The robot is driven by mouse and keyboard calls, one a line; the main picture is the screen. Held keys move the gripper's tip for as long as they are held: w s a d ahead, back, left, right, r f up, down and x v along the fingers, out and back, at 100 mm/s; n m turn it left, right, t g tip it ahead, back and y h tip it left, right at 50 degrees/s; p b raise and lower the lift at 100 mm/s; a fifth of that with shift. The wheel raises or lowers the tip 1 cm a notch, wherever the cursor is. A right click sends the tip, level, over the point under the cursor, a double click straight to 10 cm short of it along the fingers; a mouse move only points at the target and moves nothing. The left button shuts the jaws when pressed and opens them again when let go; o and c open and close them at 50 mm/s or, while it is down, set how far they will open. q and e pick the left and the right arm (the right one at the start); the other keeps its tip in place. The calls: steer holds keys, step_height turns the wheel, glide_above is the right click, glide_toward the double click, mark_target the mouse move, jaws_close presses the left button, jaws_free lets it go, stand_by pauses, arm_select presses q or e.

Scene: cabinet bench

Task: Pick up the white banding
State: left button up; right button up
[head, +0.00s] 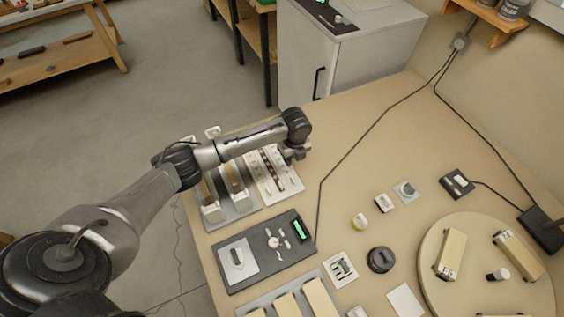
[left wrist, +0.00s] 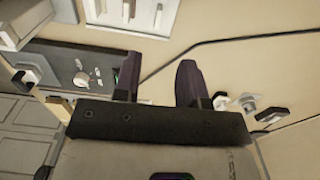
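A white board (head: 284,184) near the bench's far left edge carries narrow pale and dark strips. The pale strips may be the white banding, but I cannot tell for sure. The board also shows at the top of the left wrist view (left wrist: 112,14), with light strips on it. My left gripper (head: 296,153) is at the board's right edge in the head view, partly hidden by its own wrist. My right gripper is not in view.
A dark panel (head: 233,278) with a green display lies in front of the board. Small pieces, a black round part (head: 380,259) and a round turntable (head: 500,291) with blocks are to the right. A black cable (head: 347,152) crosses the bench. The back middle is clear.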

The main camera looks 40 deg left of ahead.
arm_select(q)
steer(key=b, duration=0.2)
glide_above(291, 177)
steer(key=f, duration=0.8)
steer(key=shift+w+d, duration=0.15)
steer(key=shift+w, duration=0.1)
steer(key=shift+s+f+b, duration=0.15)
steer(key=shift+f+b, duration=0.35)
steer(key=shift+f, duration=2.3)
steer(key=shift+a, duration=0.2)
jaws_close()
